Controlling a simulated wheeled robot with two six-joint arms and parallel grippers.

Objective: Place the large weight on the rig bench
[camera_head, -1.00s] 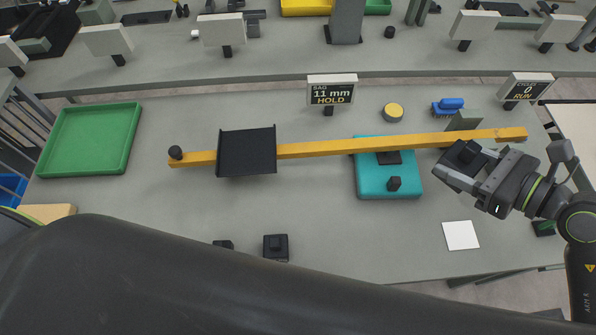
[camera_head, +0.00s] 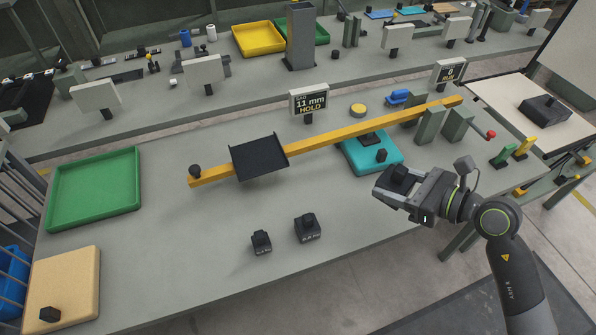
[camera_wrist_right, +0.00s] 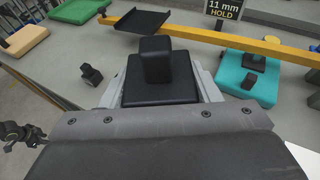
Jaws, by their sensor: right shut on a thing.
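My right gripper (camera_head: 392,184) is shut on a black weight (camera_wrist_right: 160,78), a wide square block with a narrower upright block on top; it also shows in the head view (camera_head: 400,174). By its size it looks like the large weight. It is held in the air near the front edge of the grey rig bench (camera_head: 200,235), in front of the teal pad (camera_head: 355,158). A dark jointed part at the left edge of the right wrist view may be my left gripper (camera_wrist_right: 22,132); its jaws are unclear.
Two smaller black weights (camera_head: 261,241) (camera_head: 307,228) stand on the bench front. A yellow beam (camera_head: 330,134) with a black tray (camera_head: 259,158) crosses behind. A green tray (camera_head: 93,190) and tan pad (camera_head: 65,285) are at left. Bare bench lies around the two weights.

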